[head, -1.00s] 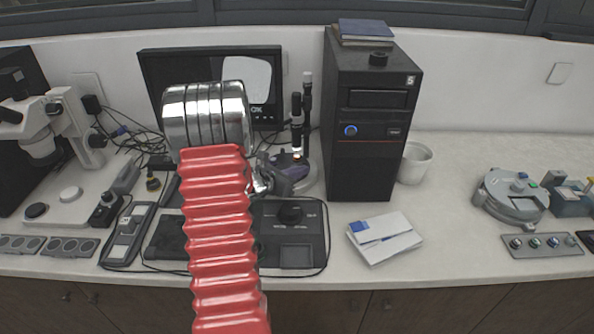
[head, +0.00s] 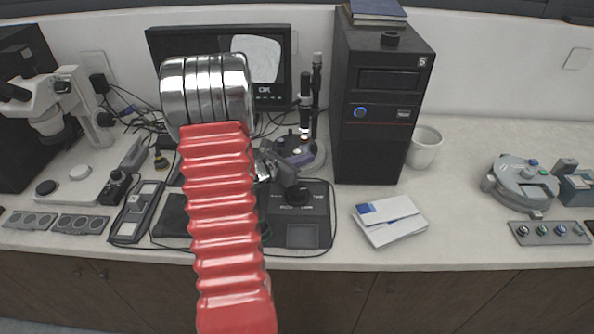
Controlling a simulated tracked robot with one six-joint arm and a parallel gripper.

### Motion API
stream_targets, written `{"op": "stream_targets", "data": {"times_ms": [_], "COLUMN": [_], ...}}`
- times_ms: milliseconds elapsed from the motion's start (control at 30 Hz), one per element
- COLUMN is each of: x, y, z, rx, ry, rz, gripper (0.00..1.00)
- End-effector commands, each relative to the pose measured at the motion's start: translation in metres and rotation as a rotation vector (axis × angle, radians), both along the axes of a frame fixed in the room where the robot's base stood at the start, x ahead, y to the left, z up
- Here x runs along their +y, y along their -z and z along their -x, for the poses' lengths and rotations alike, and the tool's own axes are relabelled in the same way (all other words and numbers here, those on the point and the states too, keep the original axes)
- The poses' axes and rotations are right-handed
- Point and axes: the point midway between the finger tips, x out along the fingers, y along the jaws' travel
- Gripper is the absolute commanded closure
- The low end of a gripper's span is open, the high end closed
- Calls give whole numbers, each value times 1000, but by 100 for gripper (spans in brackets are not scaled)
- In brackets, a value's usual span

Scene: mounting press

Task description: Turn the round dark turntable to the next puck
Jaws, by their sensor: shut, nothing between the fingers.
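A small round dark, purplish turntable (head: 297,151) sits on a pale round base behind my arm, under an upright dark camera stand. Small bright spots show on it; single pucks are too small to tell. My gripper (head: 291,190) is shut and empty. It shows in front of and below the turntable in the picture, near the black knob of a dark control box. My red bellows arm with its shiny metal joint hides the area to the left. I cannot tell how far the fingertips are above the box.
The black control box (head: 303,236) lies on the white bench. A black computer tower (head: 378,130) stands right of the turntable, a monitor (head: 266,80) behind. Open bench lies between.

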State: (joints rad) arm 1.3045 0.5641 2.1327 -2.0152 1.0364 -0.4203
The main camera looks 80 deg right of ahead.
Motion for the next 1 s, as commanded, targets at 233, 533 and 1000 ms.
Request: {"op": "stream_targets", "data": {"times_ms": [233, 533, 1000], "x": [39, 82, 100], "y": [-11, -25, -30], "z": [-7, -16, -20], "rx": [-1, 0, 0], "ry": [0, -2, -2], "rz": [1, 0, 1], "gripper": [100, 100, 100]}}
